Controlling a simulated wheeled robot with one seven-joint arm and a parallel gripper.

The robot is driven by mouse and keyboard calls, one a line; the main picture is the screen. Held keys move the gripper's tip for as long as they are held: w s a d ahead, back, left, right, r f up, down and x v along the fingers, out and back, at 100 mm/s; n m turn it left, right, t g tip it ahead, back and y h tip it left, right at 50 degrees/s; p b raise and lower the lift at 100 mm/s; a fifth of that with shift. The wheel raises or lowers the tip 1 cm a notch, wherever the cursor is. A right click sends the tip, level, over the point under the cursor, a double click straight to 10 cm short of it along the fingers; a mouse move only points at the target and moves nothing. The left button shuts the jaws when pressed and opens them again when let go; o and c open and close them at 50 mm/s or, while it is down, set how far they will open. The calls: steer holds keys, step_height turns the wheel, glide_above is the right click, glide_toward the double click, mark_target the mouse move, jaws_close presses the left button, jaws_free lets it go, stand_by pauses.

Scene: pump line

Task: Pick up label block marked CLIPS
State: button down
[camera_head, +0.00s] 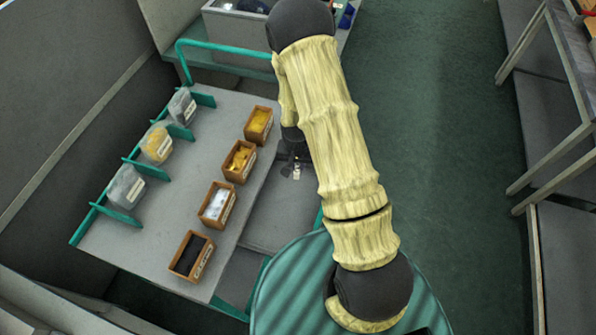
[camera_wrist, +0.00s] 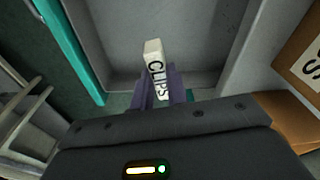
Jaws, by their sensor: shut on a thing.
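The label block marked CLIPS (camera_wrist: 155,65) is a small white block with black letters. In the wrist view it stands out between the two dark fingers of my gripper (camera_wrist: 162,88), which is shut on it. In the head view my gripper (camera_head: 294,168) is partly hidden by my arm, beside the right edge of the grey table. The block shows there only as a small pale spot (camera_head: 296,173), too small to read.
Wooden boxes stand along the grey table (camera_head: 150,235): one with black contents (camera_head: 192,256), one with pale contents (camera_head: 217,204), two with yellow contents (camera_head: 239,161). Clear bins (camera_head: 126,187) stand between green dividers on the left. A grey surface lies below my gripper. The green floor (camera_head: 440,130) at right is clear.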

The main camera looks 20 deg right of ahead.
mark_target(298, 165)
steer(key=shift+r, duration=1.95)
